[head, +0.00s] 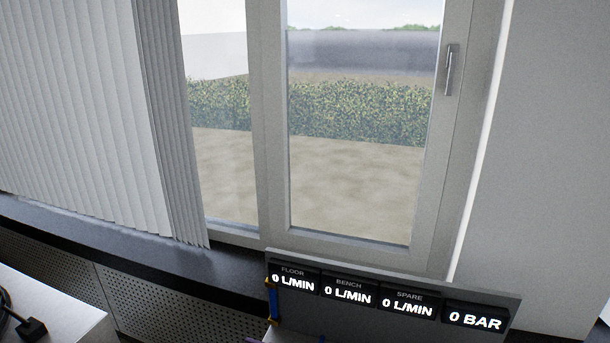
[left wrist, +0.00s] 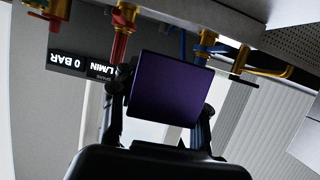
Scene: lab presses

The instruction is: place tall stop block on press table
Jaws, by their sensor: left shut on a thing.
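My left gripper (left wrist: 163,98) is shut on a purple block (left wrist: 168,88) in the left wrist view. The block shows a flat, squarish face between the two dark fingers, and it looks tilted in the picture. I cannot tell its full height from this angle. In the head view only a small purple sliver shows at the bottom edge, too little to identify. I cannot make out a press table in either view. My right gripper is in neither view.
A display panel (head: 390,298) reads zero flow and 0 BAR below a window (head: 350,140). Red, blue and brass pipe fittings (left wrist: 122,30) are close to the block in the left wrist view. A pale worktop (head: 50,315) with a black cable is at lower left.

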